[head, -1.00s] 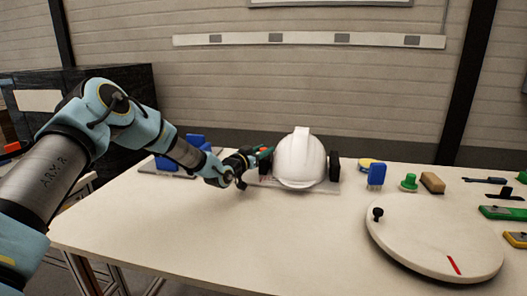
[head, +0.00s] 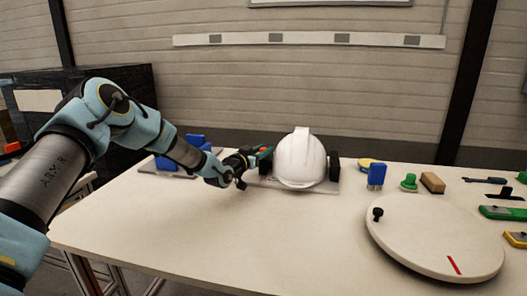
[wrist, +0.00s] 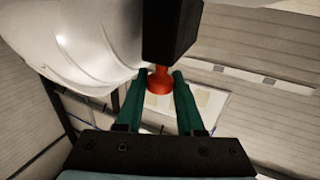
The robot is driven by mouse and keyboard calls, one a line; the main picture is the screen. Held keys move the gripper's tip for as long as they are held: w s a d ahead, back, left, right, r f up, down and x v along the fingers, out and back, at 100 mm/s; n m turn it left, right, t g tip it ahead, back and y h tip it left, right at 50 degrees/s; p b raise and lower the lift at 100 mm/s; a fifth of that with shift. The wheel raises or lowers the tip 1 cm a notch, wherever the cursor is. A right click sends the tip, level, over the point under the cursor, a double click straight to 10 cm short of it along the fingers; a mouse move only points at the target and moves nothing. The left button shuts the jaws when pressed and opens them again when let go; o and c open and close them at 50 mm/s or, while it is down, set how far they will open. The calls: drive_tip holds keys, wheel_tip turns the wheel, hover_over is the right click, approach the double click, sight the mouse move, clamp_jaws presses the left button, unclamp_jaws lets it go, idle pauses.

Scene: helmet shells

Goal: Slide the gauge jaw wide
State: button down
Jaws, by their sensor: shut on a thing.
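A white helmet shell (head: 298,163) sits upright on a flat grey gauge base (head: 322,188) at the back middle of the table. A black jaw (head: 335,167) stands at its right side. The left side is partly hidden behind my gripper (head: 262,155). In the wrist view, my gripper's green fingers (wrist: 160,86) are closed on a red knob (wrist: 159,80) that joins a black jaw block (wrist: 172,27). The helmet (wrist: 85,45) fills the upper left there, beside the block. Whether block and shell touch cannot be told.
A white round turntable (head: 435,238) with a black knob and red mark lies at the front right. A blue brush (head: 376,175), a green-knobbed piece (head: 409,182) and a tan block (head: 432,182) stand behind it. Blue parts (head: 195,145) are behind my arm. The front middle table is clear.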

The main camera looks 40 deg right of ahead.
drive_tip(key=w+a+b, duration=0.2)
drive_tip(key=w, duration=0.1)
drive_tip(key=shift+f, duration=0.2)
drive_tip(key=shift+w+a+r, duration=0.1)
drive_tip(key=shift+w+r, duration=0.05)
drive_tip(key=shift+w, duration=0.1)
drive_tip(key=c, duration=0.8)
unclamp_jaws()
drive_tip(key=shift+w, duration=0.1)
drive_tip(key=a, duration=0.3)
drive_tip(key=s+a+b, duration=0.1)
drive_tip(key=a, duration=0.3)
drive_tip(key=s+a+b, duration=0.1)
drive_tip(key=a, duration=0.2)
drive_tip(key=shift+a, duration=0.4)
